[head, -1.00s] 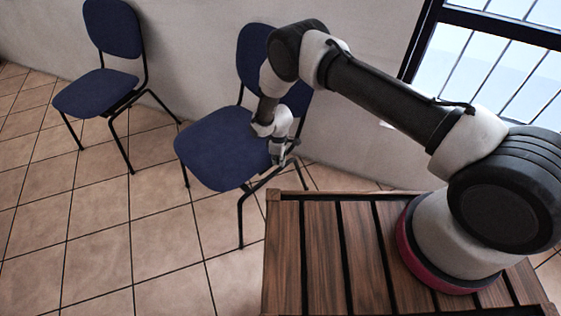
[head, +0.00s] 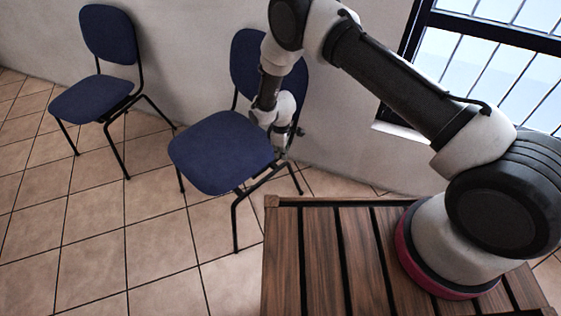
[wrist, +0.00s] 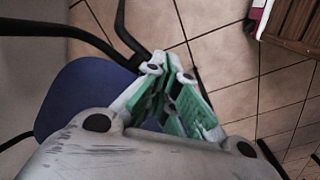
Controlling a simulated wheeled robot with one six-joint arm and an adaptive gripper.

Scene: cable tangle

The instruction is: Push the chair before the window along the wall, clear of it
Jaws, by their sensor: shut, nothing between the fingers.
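The near chair (head: 215,150) has a blue seat and back on black legs. It stands upright by the wall, left of the barred window (head: 490,65) in the head view. My gripper (head: 281,148) is at the seat's right side, fingers pointing down, in front of the lower right of the backrest. In the wrist view its green-padded fingers (wrist: 172,78) are together and empty. The blue seat (wrist: 75,95) and black frame (wrist: 55,28) lie left of them. I cannot tell whether the gripper touches the chair.
A second blue chair (head: 95,97) stands farther left along the same wall (head: 190,50). Tiled floor (head: 150,190) is open between the chairs and in front of them. My slatted wooden base top fills the lower right, close to the near chair's legs.

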